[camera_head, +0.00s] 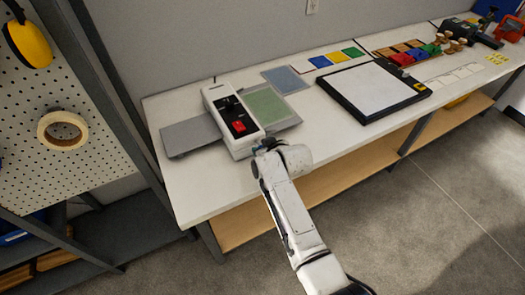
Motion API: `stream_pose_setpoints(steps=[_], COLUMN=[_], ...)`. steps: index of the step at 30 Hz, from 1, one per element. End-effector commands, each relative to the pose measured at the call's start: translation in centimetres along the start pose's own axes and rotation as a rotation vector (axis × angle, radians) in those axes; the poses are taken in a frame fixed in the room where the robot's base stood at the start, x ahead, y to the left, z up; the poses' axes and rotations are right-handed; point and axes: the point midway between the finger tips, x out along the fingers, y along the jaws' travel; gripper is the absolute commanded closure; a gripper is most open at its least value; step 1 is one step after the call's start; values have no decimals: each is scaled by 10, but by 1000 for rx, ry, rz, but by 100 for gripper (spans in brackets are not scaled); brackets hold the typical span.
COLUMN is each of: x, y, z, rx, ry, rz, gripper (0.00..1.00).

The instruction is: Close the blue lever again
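My gripper (266,149) is at the front right corner of a white machine (215,95) on the worktable. The machine has a black knob and a red switch (239,126) on its top. A small bluish part (270,143) shows right at my gripper, beside the machine's side. I cannot tell whether it is the blue lever or whether my gripper touches it. My gripper's fingers are too small and too hidden by my wrist to show whether they are open or shut.
The white worktable (200,193) holds a grey plate (188,136) left of the machine and a green sheet (266,104) right of it. A black-framed white board (370,92) lies further right. A pegboard shelf with a tape roll (45,130) stands at the left.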

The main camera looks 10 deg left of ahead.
Motion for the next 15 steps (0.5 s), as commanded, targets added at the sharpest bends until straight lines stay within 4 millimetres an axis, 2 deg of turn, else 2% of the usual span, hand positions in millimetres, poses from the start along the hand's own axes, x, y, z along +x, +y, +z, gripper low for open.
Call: stream_pose_setpoints(steps=[14, 15], x=[0, 0], y=[0, 0], z=[0, 0], rx=[0, 0], ry=[-18, -18], rz=[0, 0], gripper=[100, 65])
